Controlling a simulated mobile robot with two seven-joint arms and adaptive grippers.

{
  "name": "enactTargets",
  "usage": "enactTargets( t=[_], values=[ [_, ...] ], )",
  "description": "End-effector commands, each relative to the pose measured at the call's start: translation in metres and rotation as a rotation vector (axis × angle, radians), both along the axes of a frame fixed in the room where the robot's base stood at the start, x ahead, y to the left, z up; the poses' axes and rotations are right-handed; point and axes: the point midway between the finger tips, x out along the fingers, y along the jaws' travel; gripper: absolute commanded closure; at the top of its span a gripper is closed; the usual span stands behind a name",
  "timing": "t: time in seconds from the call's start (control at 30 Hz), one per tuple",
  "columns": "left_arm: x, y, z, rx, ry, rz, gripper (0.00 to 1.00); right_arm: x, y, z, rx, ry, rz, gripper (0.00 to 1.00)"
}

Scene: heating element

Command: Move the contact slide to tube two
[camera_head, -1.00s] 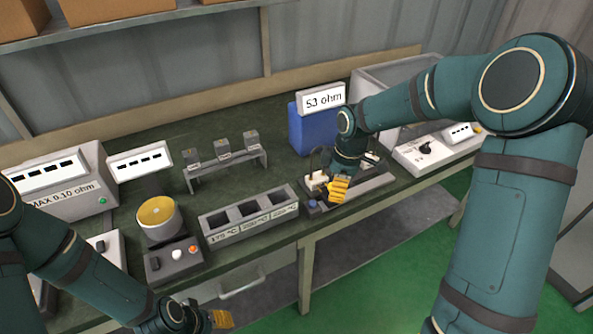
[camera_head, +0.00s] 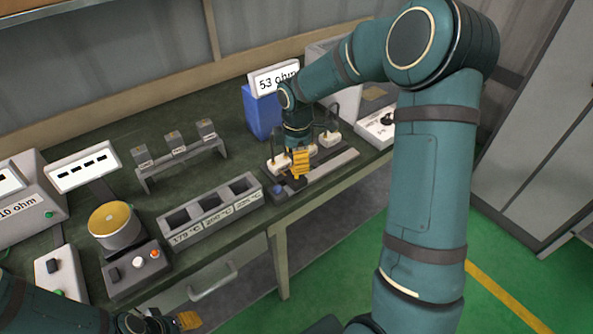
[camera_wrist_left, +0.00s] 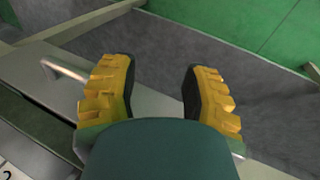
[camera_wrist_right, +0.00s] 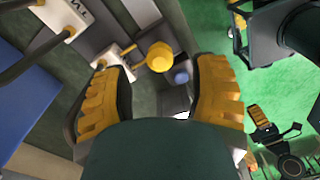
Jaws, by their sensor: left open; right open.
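A slide with a round yellow knob (camera_wrist_right: 160,57), which looks like the contact slide, stands on the grey fixture (camera_head: 335,168) at the bench's front right. My right gripper (camera_head: 301,163) is over this fixture, fingers pointing down. In the right wrist view the open fingers (camera_wrist_right: 163,85) are on either side of the knob's line, with the knob beyond them and not held. White terminal blocks (camera_head: 329,138) with dark leads sit on the fixture. I cannot tell which part is tube two. My left gripper (camera_head: 186,321) is open and empty in front of the bench edge (camera_wrist_left: 162,85).
A blue box (camera_head: 260,112) with a "53 ohm" display (camera_head: 274,79) stands behind the fixture. A three-well heating block (camera_head: 212,214), a rack of three small blocks (camera_head: 185,162) and a yellow-topped device (camera_head: 112,225) are left. A drawer handle (camera_head: 214,283) juts out.

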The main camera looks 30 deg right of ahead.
Motion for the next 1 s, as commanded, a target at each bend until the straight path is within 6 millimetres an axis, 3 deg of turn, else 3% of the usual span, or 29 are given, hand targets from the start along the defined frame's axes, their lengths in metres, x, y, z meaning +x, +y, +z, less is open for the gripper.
enactTargets(
  t=[0.03,0.23,0.67,0.83,1.0],
  values=[
    [0.001,0.000,-0.004,0.000,-0.001,0.000,0.53,-0.001,0.000,-0.011,0.001,0.003,0.000,0.41],
    [0.002,0.000,-0.008,0.001,-0.004,0.000,0.53,-0.001,0.000,-0.033,0.002,0.002,-0.002,0.41],
    [0.002,0.000,-0.009,0.001,-0.005,0.001,0.53,0.000,0.000,-0.039,0.001,0.000,-0.001,0.42],
    [0.002,0.000,-0.009,0.001,-0.005,0.002,0.53,0.000,0.000,-0.038,0.001,0.000,-0.001,1.00],
    [0.002,0.000,-0.008,0.001,-0.005,0.002,0.53,0.000,-0.002,-0.038,0.001,0.000,-0.002,1.00]
  ],
)
